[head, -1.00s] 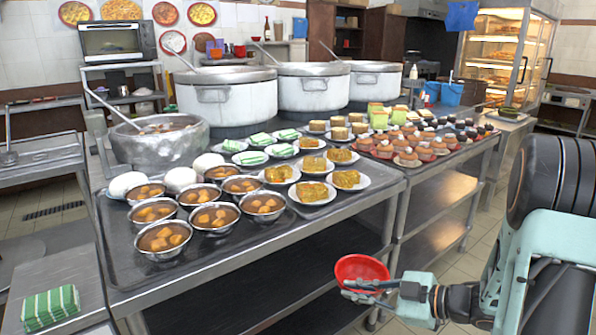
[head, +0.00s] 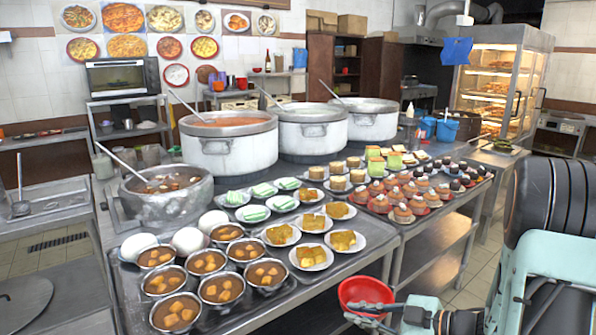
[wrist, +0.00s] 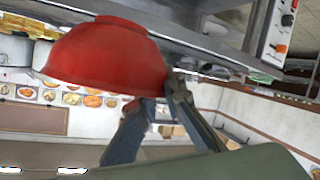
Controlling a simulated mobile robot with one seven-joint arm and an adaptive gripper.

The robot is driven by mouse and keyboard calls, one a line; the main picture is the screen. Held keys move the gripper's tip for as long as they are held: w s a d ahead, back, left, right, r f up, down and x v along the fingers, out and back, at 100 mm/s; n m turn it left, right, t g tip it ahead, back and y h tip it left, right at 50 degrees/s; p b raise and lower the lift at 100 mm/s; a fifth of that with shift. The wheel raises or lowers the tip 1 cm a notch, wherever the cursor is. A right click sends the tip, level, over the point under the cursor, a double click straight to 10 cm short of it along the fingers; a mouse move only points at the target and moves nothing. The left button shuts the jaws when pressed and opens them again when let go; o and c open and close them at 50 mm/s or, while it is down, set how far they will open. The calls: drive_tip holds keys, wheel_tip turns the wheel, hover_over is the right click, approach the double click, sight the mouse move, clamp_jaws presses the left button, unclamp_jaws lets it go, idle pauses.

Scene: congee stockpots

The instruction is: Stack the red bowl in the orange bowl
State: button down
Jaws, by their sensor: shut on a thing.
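The red bowl (head: 362,292) is held by my gripper (head: 368,316) at the bottom of the head view, in front of the steel counter's near edge. Its hollow faces up and it looks about level. In the wrist view the red bowl (wrist: 108,55) fills the upper left, with the fingers of my gripper (wrist: 160,95) shut on its rim. I cannot make out the orange bowl in either view.
The steel counter (head: 285,305) is crowded with bowls of soup (head: 222,288), plates of yellow cakes (head: 312,256), buns and cupcakes (head: 400,205). Large stockpots (head: 230,150) stand at the back. The aisle at the right is open floor.

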wheel_tip(320, 180, up, 13)
drive_tip(key=p, duration=1.5)
drive_tip(key=shift+r, duration=0.2)
